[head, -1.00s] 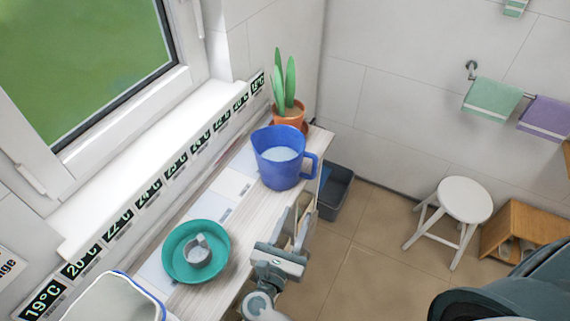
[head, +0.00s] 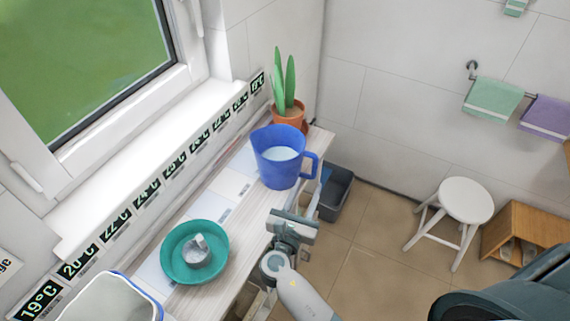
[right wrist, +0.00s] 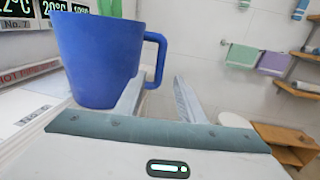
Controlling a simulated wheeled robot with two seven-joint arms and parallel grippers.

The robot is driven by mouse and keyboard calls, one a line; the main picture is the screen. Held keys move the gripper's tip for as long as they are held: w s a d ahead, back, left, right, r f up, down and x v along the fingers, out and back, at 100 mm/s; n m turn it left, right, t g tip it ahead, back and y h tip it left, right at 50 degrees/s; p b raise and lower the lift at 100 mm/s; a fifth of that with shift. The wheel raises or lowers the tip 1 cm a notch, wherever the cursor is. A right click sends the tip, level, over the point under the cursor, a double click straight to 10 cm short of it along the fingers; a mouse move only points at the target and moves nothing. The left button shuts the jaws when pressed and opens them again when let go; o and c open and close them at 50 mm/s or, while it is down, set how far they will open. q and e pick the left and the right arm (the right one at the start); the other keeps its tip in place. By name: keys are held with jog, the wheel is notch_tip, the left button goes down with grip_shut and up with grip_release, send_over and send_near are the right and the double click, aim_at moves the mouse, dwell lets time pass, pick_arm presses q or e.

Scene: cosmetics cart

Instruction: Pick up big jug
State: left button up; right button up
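The big blue jug (head: 277,172) stands upright on the narrow pale shelf, with whitish contents and its handle (head: 309,163) facing right. My right gripper (head: 308,197) is just in front of the jug, at the shelf's right edge. In the right wrist view, the jug (right wrist: 95,58) fills the upper left. Its handle (right wrist: 160,62) appears between my two open fingers (right wrist: 157,92), beyond or near their tips. I cannot tell whether a finger touches it. My left gripper is not in view.
A potted plant (head: 288,112) stands behind the jug. A teal bowl (head: 174,272) with a small grey cup (head: 197,251) and a white container (head: 105,302) are nearer on the shelf (head: 237,213). A dark bin (head: 343,200) is on the floor; a white stool (head: 464,200) stands right.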

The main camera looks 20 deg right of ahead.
aim_at(313, 172)
jog(key=shift+w+d, duration=0.1)
jog(key=shift+f+b+x, duration=0.2)
jog(key=shift+b+x, duration=0.6)
jog(key=shift+x, duration=1.7)
jog(key=shift+c, duration=0.4)
grip_shut()
jog(key=shift+w+r, duration=0.1)
jog(key=shift+r, duration=0.05)
